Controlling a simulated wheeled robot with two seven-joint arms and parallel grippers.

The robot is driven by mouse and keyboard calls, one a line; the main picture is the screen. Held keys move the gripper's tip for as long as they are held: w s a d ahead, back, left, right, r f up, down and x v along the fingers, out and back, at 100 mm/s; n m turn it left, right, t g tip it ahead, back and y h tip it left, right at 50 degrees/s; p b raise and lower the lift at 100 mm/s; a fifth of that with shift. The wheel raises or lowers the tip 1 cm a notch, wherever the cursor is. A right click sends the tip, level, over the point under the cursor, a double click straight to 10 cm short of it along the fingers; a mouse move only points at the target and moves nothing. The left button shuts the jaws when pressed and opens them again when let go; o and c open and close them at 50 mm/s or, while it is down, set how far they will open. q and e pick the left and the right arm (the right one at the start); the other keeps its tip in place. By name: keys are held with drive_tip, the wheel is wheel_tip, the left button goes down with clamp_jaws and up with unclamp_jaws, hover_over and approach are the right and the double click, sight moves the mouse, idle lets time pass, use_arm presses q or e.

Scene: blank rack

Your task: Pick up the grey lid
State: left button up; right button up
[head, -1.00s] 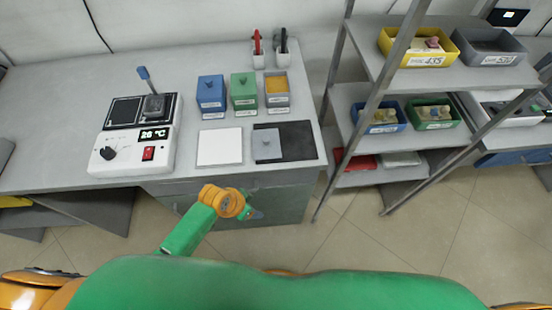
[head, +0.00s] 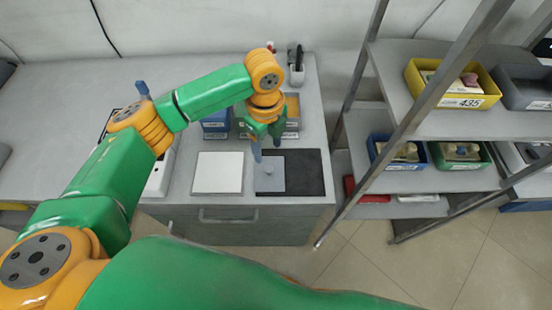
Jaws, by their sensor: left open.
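The grey lid (head: 269,183) is a flat square plate with a small knob, lying on the left part of a dark mat (head: 305,172) near the front of the bench. My left gripper (head: 264,150) is open and points down just above and behind the lid, close to its knob. Its fingers appear apart from the lid, though the exact height gap is hard to judge. My left arm hides most of the blue and green boxes behind. My right gripper is not in view.
A white square plate (head: 218,172) lies left of the mat. Blue (head: 215,123) and orange-filled (head: 292,112) boxes stand behind the gripper. A metal rack with a yellow bin (head: 455,88) stands to the right, its post near the bench edge. A heater device (head: 158,178) is mostly hidden.

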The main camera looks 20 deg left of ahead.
sight(269, 169)
use_arm(q)
drive_tip(key=f, duration=0.2)
drive_tip(key=s+f+p, duration=0.1)
drive_tip(key=f, duration=0.1)
drive_tip(key=s+f, duration=0.1)
drive_tip(key=f, duration=0.1)
drive_tip(key=shift+d, duration=0.3)
drive_tip(key=shift+w+f, duration=0.3)
clamp_jaws()
